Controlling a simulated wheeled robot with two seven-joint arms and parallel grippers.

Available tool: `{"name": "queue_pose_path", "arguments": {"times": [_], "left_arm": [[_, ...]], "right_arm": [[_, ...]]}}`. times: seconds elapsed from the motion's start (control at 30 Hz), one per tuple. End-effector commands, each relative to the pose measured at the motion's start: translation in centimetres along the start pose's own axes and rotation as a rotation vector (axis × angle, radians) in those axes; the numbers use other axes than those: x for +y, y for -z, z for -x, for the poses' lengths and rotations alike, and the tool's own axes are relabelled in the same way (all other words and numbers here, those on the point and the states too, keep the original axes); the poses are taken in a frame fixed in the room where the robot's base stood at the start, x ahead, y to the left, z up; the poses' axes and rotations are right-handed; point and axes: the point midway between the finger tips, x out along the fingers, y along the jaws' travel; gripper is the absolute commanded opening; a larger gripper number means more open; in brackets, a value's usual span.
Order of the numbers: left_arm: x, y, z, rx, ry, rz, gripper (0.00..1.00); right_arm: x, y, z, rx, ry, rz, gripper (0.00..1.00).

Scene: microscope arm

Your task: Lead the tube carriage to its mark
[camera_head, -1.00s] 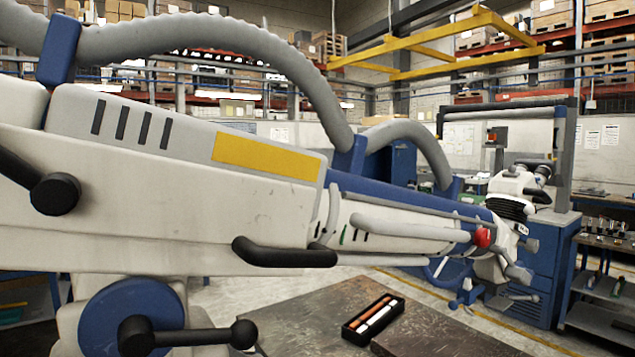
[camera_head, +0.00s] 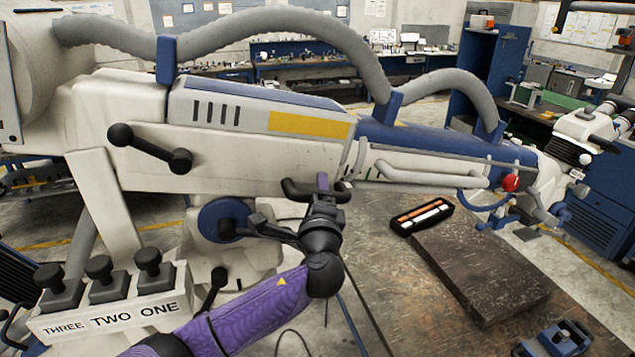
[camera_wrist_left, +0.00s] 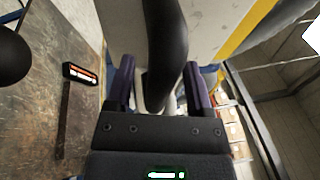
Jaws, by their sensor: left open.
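The large white and blue microscope arm (camera_head: 235,158) runs across the head view, with a long yellow panel (camera_head: 308,124) on its side. A black bar handle (camera_head: 300,190) sticks out below its middle joint. I cannot tell which part is the tube carriage or where its mark is. My left gripper (camera_head: 322,184) is at this handle. In the left wrist view the black handle (camera_wrist_left: 168,50) passes between the open fingers of my left gripper (camera_wrist_left: 159,88); contact cannot be told. My right gripper is out of view.
A black tray (camera_head: 422,217) with orange and white sticks lies on the worn table (camera_head: 385,265) beside a dark slab (camera_head: 500,260). Knobs labelled THREE, TWO, ONE (camera_head: 105,318) stand at lower left. A red knob (camera_head: 510,183) is near the microscope head (camera_head: 585,135).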

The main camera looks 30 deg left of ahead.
Motion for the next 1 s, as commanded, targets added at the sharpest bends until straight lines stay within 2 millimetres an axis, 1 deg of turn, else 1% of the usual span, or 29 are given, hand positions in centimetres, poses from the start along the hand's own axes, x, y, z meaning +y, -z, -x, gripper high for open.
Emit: {"name": "queue_pose_path", "arguments": {"times": [0.03,0.13,0.37,0.4,0.47,0.5,0.57,0.6,0.7,1.0], "left_arm": [[-0.11,-0.03,-0.56,-0.001,0.000,0.000,0.67],[-0.05,-0.03,-1.16,0.000,0.000,0.001,0.67],[0.05,0.01,-1.27,0.001,-0.001,0.002,0.67],[0.05,0.01,-1.27,0.001,-0.001,0.002,0.63],[0.05,0.01,-1.26,0.001,-0.001,0.002,0.50],[0.05,0.01,-1.26,0.001,-0.001,0.002,0.42],[0.05,0.01,-1.25,0.001,-0.001,0.002,0.29],[0.05,0.01,-1.25,0.001,-0.001,0.002,0.20],[0.05,0.01,-1.25,0.001,-0.001,0.002,0.00],[0.07,0.02,-1.24,0.001,-0.002,0.002,0.00]], "right_arm": [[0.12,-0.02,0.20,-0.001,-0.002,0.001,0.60],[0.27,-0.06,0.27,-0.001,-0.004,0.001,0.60],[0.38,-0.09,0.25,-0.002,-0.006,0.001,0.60],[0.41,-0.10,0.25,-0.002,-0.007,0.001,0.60],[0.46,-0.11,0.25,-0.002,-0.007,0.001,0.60],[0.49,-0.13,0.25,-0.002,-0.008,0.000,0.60],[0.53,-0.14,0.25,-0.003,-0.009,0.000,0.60],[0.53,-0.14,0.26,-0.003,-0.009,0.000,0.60],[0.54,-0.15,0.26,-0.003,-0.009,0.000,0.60],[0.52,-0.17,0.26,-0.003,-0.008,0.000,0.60]]}}
